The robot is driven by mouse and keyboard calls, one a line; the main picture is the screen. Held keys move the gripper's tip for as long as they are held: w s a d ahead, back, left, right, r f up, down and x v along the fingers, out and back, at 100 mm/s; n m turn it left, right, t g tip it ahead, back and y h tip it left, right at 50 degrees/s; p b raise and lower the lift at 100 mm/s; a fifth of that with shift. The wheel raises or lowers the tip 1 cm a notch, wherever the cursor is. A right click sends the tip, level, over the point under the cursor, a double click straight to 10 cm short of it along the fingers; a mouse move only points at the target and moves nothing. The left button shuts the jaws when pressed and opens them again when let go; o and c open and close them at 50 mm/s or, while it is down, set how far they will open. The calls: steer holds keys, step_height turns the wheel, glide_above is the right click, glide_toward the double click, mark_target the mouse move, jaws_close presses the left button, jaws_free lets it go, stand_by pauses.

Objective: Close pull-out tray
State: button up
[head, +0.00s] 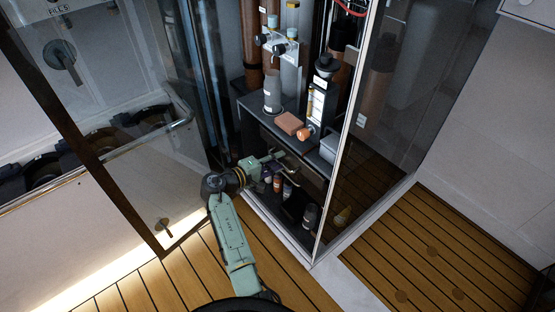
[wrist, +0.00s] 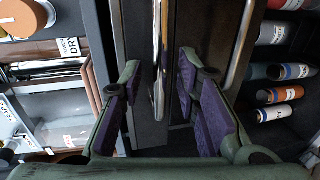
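The dark pull-out tray (head: 255,110) is inside the tall cabinet in the head view, with a bottle and a reddish-brown block on top. Its dark front panel (wrist: 150,130) fills the middle of the wrist view. A shiny metal bar handle (wrist: 160,60) runs along this front. My gripper (head: 279,160) is at the cabinet opening, in front of the tray. In the wrist view my gripper (wrist: 159,72) has its two green fingers with purple pads spread apart, one on each side of the handle. I see gaps beside the handle. Whether the fingertips touch the front is unclear.
A glass door (head: 385,110) stands at the right of the opening and another glass panel (head: 90,130) at the left. Several small bottles (wrist: 280,95) stand on the cabinet floor below the tray. Wooden slatted floor (head: 165,285) is clear in front.

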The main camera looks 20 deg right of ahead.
steer(key=shift+w+d, duration=0.1)
steer(key=shift+d, duration=0.15)
steer(key=shift+c, duration=0.6)
jaws_close()
